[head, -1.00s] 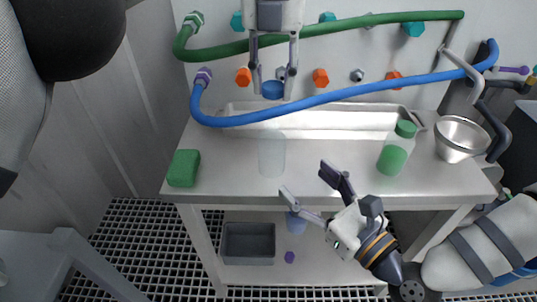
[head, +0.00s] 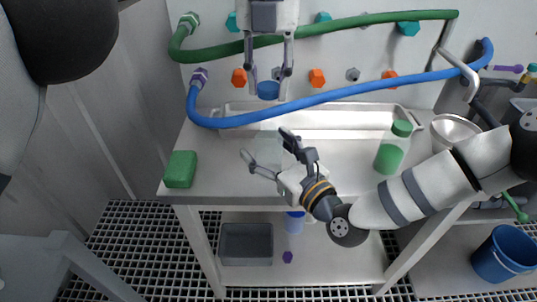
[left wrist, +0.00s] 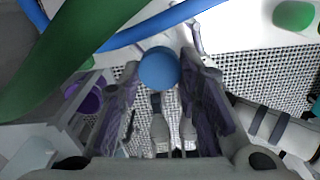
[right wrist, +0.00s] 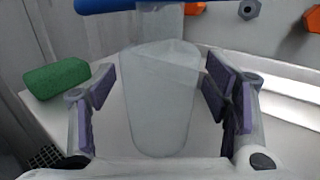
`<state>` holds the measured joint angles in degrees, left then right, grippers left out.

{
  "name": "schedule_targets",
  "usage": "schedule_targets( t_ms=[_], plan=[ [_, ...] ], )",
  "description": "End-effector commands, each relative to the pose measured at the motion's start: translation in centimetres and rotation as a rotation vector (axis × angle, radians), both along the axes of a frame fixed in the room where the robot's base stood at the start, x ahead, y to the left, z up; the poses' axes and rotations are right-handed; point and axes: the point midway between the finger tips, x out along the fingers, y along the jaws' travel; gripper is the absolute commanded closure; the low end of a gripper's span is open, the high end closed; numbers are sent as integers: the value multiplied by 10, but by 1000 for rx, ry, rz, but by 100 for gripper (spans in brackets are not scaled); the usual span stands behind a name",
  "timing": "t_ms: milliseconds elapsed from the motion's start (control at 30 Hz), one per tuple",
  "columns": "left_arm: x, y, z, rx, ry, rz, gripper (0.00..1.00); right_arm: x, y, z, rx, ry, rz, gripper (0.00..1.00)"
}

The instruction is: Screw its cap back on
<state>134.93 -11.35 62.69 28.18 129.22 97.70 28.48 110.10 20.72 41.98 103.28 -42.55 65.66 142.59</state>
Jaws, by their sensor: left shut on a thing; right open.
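The blue cap (head: 268,90) is held between the fingers of my left gripper (head: 267,97), above the back of the bench. It also shows as a blue disc in the left wrist view (left wrist: 158,68). A clear, frosted vessel (right wrist: 160,95) stands uncapped on the bench; in the head view it is faint and partly hidden by my right gripper. My right gripper (head: 265,147) is open, with its fingers on either side of the vessel and gaps showing in the right wrist view. The cap is above and apart from the vessel.
A green-capped bottle (head: 391,150) and a metal bowl (head: 452,131) stand at the right. A green sponge (head: 181,169) lies at the left. A shallow metal tray (head: 340,131) is behind. A blue hose (head: 340,93) and a green hose (head: 370,23) cross near my left gripper.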

Motion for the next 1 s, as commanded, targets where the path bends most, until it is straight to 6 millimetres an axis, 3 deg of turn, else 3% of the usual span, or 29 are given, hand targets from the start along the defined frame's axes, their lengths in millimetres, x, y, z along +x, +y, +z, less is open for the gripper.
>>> schedule_targets(
  t_ms=[200,500,633,900,1000],
  plan=[
    [0,0,0,0,0,0,80,0,0,0,0,0,0,32],
    [0,0,0,0,0,0,80,0,0,0,0,0,0,100],
    [0,1,-6,0,1,1,80,0,0,0,-1,-1,0,100],
    [0,1,-45,-1,2,0,80,0,0,0,-1,-1,0,100],
    [0,0,-50,-1,0,0,80,0,0,0,-1,-1,0,100]
  ],
)
